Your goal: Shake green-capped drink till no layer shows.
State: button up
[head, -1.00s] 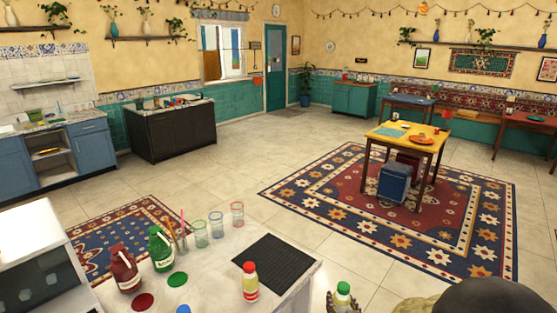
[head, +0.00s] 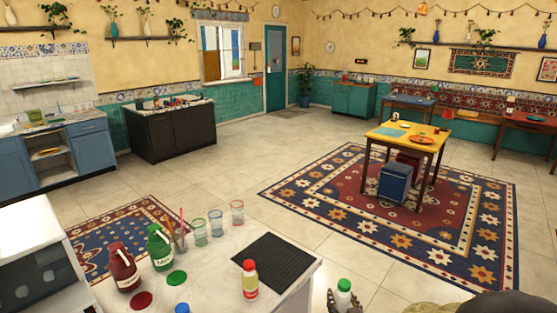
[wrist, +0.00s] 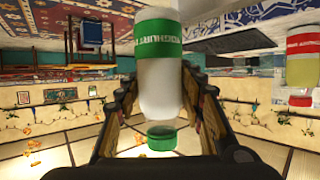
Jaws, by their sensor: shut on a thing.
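The green-capped drink (head: 343,298) is a white bottle with a green cap, at the bottom of the head view, right of the counter. In the wrist view, which shows the room upside down, the bottle (wrist: 160,88) has a green yoghurt label and its cap towards the ceiling, so it is about upright. My gripper (wrist: 162,105) is shut on the bottle, one finger on each side. The bottle is held in the air. Its body looks white between label and cap; I cannot tell whether a layer shows.
A red-capped bottle (head: 250,281) stands on the pale counter (head: 215,272), left of my gripper, by a dark ribbed mat (head: 275,262). Red (head: 124,268) and green (head: 160,247) jugs and several glasses stand further left. Floor beyond the counter is open.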

notch_tip(320, 180, up, 2)
jog(key=shift+r+p, duration=0.25)
jog(key=shift+p, duration=0.2)
notch_tip(320, 180, down, 5)
jog(key=b, duration=0.4)
jog(key=shift+b, duration=0.4)
notch_tip(320, 180, up, 5)
jog(key=p, duration=0.3)
jog(key=shift+f, duration=0.1)
